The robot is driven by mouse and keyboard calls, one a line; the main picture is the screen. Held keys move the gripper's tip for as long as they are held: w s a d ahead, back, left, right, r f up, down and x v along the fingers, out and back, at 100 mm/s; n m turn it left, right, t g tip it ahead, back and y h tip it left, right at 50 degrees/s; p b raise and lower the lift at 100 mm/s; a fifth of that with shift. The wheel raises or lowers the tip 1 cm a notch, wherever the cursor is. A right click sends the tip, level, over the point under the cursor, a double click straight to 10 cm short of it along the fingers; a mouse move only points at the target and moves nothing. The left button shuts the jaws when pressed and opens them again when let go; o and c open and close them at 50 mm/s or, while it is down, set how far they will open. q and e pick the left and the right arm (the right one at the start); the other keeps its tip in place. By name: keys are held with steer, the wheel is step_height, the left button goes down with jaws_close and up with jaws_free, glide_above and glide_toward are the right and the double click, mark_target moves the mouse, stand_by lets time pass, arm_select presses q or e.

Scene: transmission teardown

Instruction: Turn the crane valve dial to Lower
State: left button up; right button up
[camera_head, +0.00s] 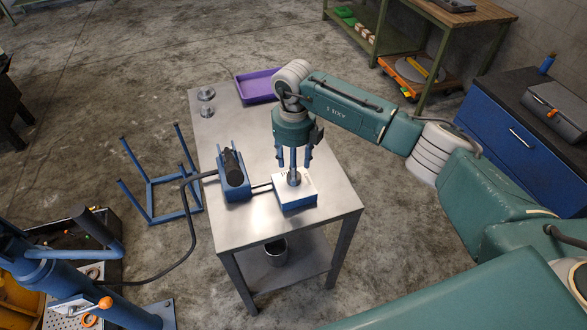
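A blue crane-like frame (28,262) stands at the lower left, cut by the picture edge. An orange-tipped knob (104,303) shows by a light plate on it; I cannot tell whether this is the valve dial, and no setting is readable. My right gripper (293,160) hangs over the steel table, far from the crane, pointing down with its blue fingers apart. Just below it a grey metal part (294,178) stands upright on a blue block with a pale top (297,192). Contact between fingers and part is unclear. My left gripper is out of view.
The steel table (225,140) holds a blue pump-like unit (234,178), a purple tray (259,86) and small metal discs (206,94). A black hose (187,215) runs toward the crane. A blue cabinet (515,130) is at right.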

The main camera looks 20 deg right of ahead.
step_height(320, 180, down, 2)
steer(key=shift+a+f, duration=0.1)
steer(key=shift+f, duration=0.15)
steer(key=shift+f+p, duration=0.3)
steer(key=shift+f, duration=0.15)
steer(key=c, duration=1.1)
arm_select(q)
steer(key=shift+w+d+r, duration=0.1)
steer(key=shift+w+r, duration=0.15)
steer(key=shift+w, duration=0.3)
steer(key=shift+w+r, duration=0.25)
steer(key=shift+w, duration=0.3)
arm_select(e)
steer(key=shift+c, duration=0.2)
